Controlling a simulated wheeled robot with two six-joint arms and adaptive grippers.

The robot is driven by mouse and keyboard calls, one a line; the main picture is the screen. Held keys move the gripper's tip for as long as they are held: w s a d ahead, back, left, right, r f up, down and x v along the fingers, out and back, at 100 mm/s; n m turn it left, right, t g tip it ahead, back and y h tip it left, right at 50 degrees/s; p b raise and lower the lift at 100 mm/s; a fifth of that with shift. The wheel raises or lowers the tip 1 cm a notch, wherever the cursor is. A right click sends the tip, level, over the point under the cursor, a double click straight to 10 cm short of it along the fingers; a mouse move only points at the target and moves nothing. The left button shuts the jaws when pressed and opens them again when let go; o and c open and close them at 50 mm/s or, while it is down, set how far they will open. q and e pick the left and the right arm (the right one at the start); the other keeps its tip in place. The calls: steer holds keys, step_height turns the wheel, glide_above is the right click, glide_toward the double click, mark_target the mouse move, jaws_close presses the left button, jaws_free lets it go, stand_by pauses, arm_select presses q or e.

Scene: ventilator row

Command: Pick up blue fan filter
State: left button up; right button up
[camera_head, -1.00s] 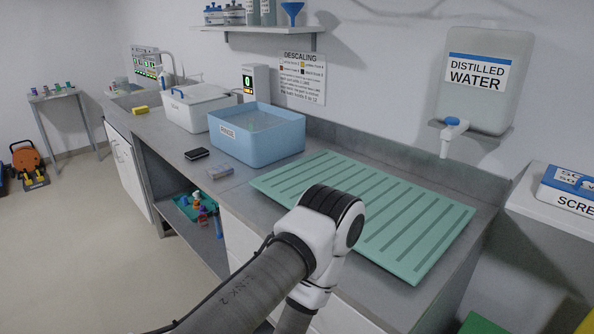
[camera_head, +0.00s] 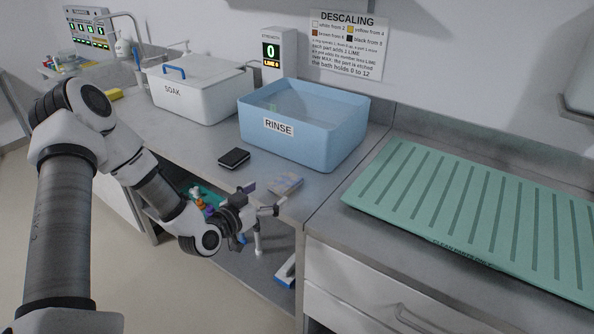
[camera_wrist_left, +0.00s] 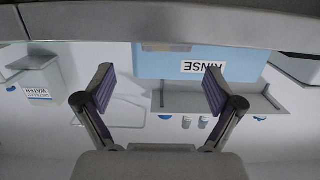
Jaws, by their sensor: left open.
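I cannot pick out a blue fan filter for certain. My left gripper (camera_head: 265,199) is open and empty, just in front of this edge and close to the pale item. In the left wrist view the open fingers (camera_wrist_left: 158,90) have nothing between them; the view is upside down, with the counter edge across the top. My right gripper is not in view.
A blue RINSE tub (camera_head: 300,138), white SOAK box (camera_head: 197,95) and black block (camera_head: 234,158) stand on the counter. A green ribbed mat (camera_head: 470,215) covers the right side. Small coloured items (camera_head: 200,200) and a blue-and-white object (camera_head: 286,270) sit on the shelf below.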

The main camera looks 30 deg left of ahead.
mark_target(287, 180)
arm_select(q)
steer(key=w, duration=0.2)
steer(key=w+f, duration=0.1)
steer(key=w, duration=0.1)
steer(key=shift+d+f, duration=0.1)
steer(key=shift+d, duration=0.2)
steer(key=shift+w+a+r, duration=0.2)
steer(key=shift+w+a, duration=0.1)
steer(key=shift+w, duration=0.3)
steer(key=w, duration=0.2)
steer(key=w+f, duration=0.1)
steer(key=shift+w+d, duration=0.2)
steer(key=shift+w, duration=0.2)
steer(key=shift+s, duration=0.1)
steer(key=shift+c, duration=0.4)
steer(key=shift+s+a+r, duration=0.1)
steer(key=shift+s+r, duration=0.05)
steer(key=c, duration=1)
